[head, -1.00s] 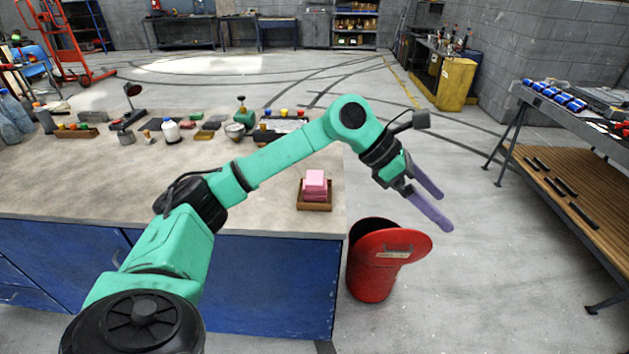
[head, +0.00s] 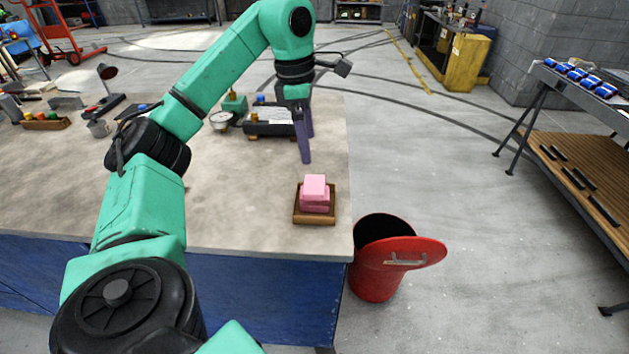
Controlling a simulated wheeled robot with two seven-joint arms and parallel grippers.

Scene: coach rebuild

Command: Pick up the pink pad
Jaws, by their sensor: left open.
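A pink pad (head: 315,187) sits on top of a small pink stack in a shallow brown wooden tray (head: 314,221). The tray stands near the right front corner of the workbench top. My left gripper (head: 306,148) points down over the bench, behind and above the tray. It is open and empty, apart from the pads, its two purple fingers partly overlapping in this view. My right gripper is not in view.
A red bin (head: 377,273) with its lid tilted open stands on the floor right of the bench (head: 235,225). A dark box (head: 268,124) and a round gauge (head: 221,121) lie behind my left arm. The bench around the tray is bare.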

